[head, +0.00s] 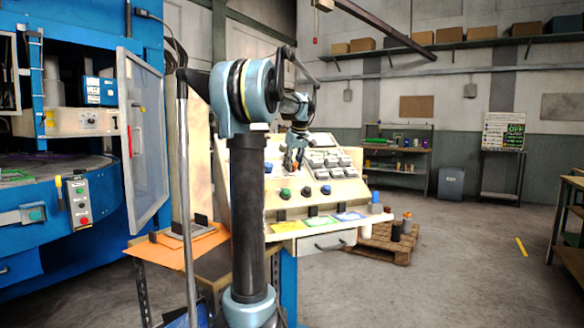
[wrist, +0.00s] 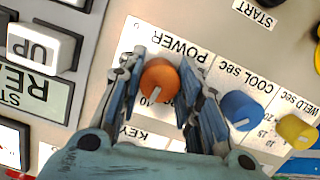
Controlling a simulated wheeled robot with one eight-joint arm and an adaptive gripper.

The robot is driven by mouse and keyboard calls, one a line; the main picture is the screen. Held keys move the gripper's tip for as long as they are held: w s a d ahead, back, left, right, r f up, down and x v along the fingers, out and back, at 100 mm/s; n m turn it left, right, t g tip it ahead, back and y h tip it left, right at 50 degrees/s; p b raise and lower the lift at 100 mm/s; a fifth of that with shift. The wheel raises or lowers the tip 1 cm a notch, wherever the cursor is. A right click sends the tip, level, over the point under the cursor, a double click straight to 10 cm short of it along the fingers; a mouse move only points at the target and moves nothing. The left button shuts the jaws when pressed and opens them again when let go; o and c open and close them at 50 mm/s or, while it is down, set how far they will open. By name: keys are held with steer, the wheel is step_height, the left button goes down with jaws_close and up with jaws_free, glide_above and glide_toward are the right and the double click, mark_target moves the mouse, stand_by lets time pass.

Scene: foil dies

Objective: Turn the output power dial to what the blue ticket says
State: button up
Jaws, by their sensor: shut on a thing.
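The orange power dial (wrist: 160,78) sits under the upside-down label POWER in the wrist view. Its white pointer line points down and slightly left in that picture. My gripper (wrist: 165,60) has one finger on each side of the dial and is shut on it. The blue ticket (head: 350,216) lies on the console's front ledge, right of a green ticket (head: 318,221) and a yellow ticket (head: 286,226). Its writing is too small to read.
A blue COOL dial (wrist: 240,108) and a yellow WELD dial (wrist: 297,130) sit right of the orange one. White keys (wrist: 30,45) are at the left. An open machine door (head: 146,135) stands left of my arm. The floor at the right is mostly clear.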

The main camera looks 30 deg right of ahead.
steer(key=m, duration=0.3)
steer(key=shift+m+y, duration=0.4)
steer(key=m+y, duration=0.1)
steer(key=m, duration=0.3)
steer(key=m+t, duration=0.1)
steer(key=m, duration=0.3)
steer(key=shift+m+y, duration=0.3)
steer(key=shift+m+t, duration=0.4)
steer(key=shift+m, duration=1.3)
steer(key=o, duration=1)
steer(key=shift+a, duration=0.1)
steer(key=shift+o, duration=0.2)
steer(key=v, duration=1.1)
steer(key=shift+r, duration=0.4)
